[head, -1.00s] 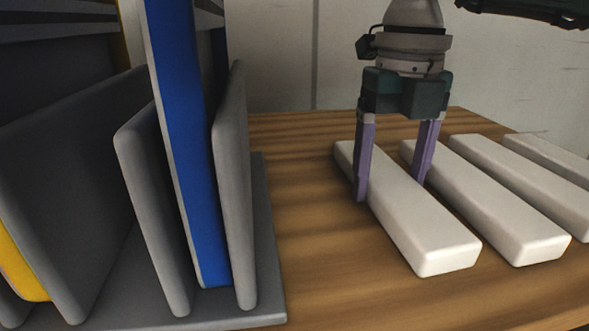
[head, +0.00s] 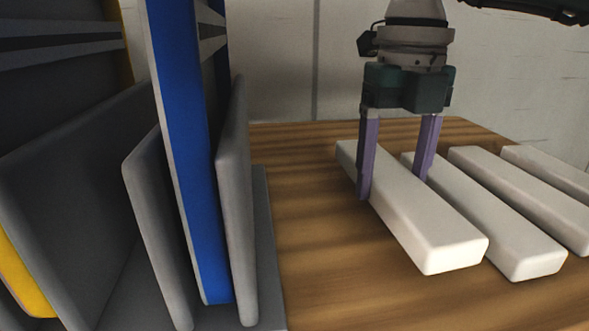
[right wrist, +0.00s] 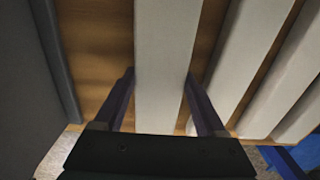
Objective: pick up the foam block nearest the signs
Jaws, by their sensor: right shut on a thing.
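The foam block nearest the signs (head: 430,225) is a long white bar. My right gripper (head: 393,188) points straight down with one purple finger on each long side of it and is shut on it. The block seems slightly raised off the wooden table, and its front end overlaps the neighbouring block. In the right wrist view the same block (right wrist: 165,60) runs between the two fingers (right wrist: 160,95). The signs, one with a blue edge (head: 190,150), stand upright at the left in a grey rack (head: 235,210). My left gripper is out of view.
Several more white foam blocks lie in a row to the right, the closest one (head: 520,245) beside the held block. Bare wooden table (head: 310,230) lies between the rack and the held block. A pale wall stands behind.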

